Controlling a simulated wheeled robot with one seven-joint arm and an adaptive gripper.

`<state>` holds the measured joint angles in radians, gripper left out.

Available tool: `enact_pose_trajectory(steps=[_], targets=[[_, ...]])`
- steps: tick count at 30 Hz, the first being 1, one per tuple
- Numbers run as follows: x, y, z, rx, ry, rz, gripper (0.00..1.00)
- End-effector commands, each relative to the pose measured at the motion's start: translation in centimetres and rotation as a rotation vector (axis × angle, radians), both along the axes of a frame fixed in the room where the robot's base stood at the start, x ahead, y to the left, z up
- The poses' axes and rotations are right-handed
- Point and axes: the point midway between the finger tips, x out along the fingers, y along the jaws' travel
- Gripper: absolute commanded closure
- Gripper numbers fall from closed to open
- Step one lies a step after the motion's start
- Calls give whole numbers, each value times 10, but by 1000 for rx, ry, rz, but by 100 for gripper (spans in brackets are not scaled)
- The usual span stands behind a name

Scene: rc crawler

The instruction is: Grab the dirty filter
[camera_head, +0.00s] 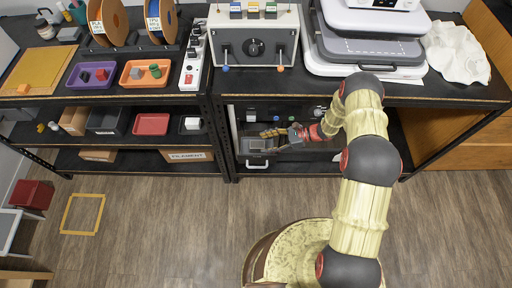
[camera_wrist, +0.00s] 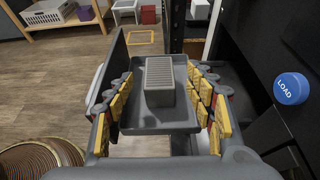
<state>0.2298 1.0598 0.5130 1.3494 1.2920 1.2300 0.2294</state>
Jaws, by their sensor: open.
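A grey block with a ribbed top, which looks like the filter (camera_wrist: 160,80), stands in a dark grey tray (camera_wrist: 160,127) in the wrist view. My gripper (camera_wrist: 165,103) is open, with its yellow-padded fingers on the left and right of the filter. Gaps show between the fingers and the filter, so it is not held. In the head view my gripper (camera_head: 270,133) reaches into the lower bay of the shelving, at the front of a machine. The filter is too small to make out there.
A blue knob marked LOAD (camera_wrist: 291,88) sits on the dark machine front, close to the right of my gripper. A dark upright panel (camera_wrist: 117,55) stands to the left of the tray. A control box (camera_head: 254,45) stands on the worktop above.

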Motion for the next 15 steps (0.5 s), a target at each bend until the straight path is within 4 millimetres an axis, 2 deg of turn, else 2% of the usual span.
enact_pose_trajectory(steps=[9, 15], targets=[[-1, 37, -18, 0, 0, 2, 45], [0, 46, -19, 0, -1, 0, 45]])
